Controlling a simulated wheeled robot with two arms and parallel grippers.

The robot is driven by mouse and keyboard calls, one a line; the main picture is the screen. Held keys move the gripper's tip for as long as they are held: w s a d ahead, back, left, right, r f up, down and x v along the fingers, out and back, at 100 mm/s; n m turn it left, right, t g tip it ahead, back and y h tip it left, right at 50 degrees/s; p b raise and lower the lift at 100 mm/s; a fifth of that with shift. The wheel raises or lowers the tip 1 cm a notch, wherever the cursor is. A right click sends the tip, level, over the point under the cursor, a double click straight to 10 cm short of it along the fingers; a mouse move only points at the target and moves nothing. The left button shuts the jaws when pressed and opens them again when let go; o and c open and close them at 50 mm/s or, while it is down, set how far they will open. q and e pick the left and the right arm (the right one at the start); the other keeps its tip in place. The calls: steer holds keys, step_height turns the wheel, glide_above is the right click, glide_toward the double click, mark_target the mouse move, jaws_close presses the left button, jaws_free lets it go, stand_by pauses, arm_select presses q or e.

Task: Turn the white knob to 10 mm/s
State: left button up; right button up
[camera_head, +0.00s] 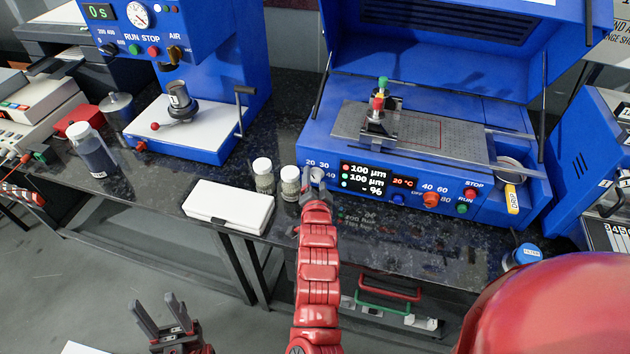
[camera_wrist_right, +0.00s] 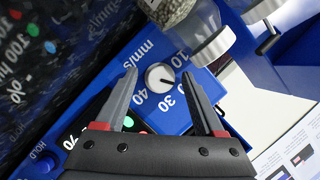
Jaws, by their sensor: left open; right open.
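The white knob (camera_wrist_right: 160,77) is on the blue front panel of the coating machine (camera_head: 470,150), beside the printed mm/s scale. Its short dark mark points to the lower right in the right wrist view, toward the 20–30 side of the scale; the exact value is hard to read. In the head view the knob (camera_head: 317,174) shows just above my right gripper (camera_head: 316,192). In the right wrist view my right gripper (camera_wrist_right: 158,73) is open, its fingertips either side of the knob with gaps; contact is not visible. My left gripper (camera_head: 163,312) is open and empty, low at the left.
Two jars (camera_head: 263,173) (camera_head: 290,184) stand close left of the knob, with a white box (camera_head: 228,208) further left. The display (camera_head: 366,178) and red knob (camera_head: 431,200) lie to the right. The black bench's front edge runs below.

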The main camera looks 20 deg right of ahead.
jaws_close()
steer(key=shift+a, duration=0.1)
stand_by(0.3)
steer(key=n+g+b, duration=0.1)
steer(key=n+b, duration=0.1)
steer(key=n+g+h+b, duration=0.1)
steer(key=n+b, duration=0.1)
steer(key=shift+w+a+h, duration=0.1)
steer(key=shift+w+h, duration=0.05)
steer(key=shift+h, duration=0.15)
steer(key=shift+r+n+g+h+b, duration=0.1)
steer(key=shift+n+g+h+b, duration=0.35)
steer(key=shift+n, duration=0.55)
steer(key=shift+n+g+h+b, duration=0.35)
steer(key=shift+n+h, duration=0.4)
steer(key=shift+n, duration=0.35)
